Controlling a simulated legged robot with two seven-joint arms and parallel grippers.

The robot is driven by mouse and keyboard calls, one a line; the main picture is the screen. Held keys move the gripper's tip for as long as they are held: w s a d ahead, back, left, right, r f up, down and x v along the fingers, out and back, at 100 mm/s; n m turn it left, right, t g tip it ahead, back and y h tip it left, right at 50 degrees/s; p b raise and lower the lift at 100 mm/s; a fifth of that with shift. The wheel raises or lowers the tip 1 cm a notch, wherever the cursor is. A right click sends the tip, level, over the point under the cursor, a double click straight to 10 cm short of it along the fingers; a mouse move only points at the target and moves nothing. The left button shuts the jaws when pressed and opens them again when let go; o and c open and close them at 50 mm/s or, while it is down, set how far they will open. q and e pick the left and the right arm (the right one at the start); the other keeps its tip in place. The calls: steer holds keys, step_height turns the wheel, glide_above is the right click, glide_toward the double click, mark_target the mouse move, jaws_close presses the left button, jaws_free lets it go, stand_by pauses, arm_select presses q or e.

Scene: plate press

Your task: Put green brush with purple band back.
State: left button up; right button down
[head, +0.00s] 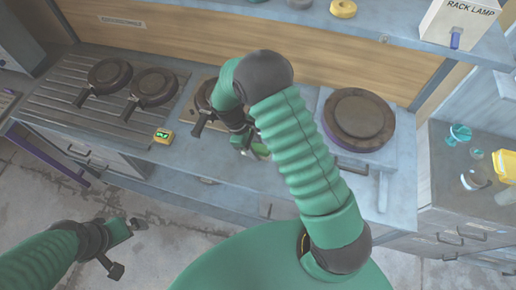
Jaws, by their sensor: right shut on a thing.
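My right gripper (248,143) is over the counter's front edge, in front of the middle pan and mostly behind my own arm. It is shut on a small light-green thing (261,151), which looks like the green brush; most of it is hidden. I cannot make out a purple band on it. My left gripper (132,225) hangs low at the left over the floor, away from the counter; whether its fingers are open or shut is too small to tell.
Two dark pans (151,85) stand on the ribbed drainer (60,95) at left. A third pan (203,95) is behind my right arm. A round dark plate press (359,118) is at right. A shelf (300,22) runs above.

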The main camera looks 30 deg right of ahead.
steer(key=shift+w+d, duration=0.35)
steer(key=shift+d, duration=0.2)
steer(key=f, duration=0.1)
steer(key=f+p, duration=0.1)
steer(key=f, duration=0.1)
steer(key=shift+s+a, duration=0.1)
steer(key=shift+a, duration=0.3)
steer(key=shift+f, duration=0.25)
steer(key=shift+d+f, duration=0.1)
steer(key=shift+f, duration=0.05)
arm_select(q)
steer(key=shift+s+a+r, duration=0.1)
steer(key=shift+a+r, duration=0.15)
steer(key=shift+r, duration=0.3)
arm_select(e)
steer(key=c, duration=0.9)
jaws_free()
steer(key=shift+d, duration=0.1)
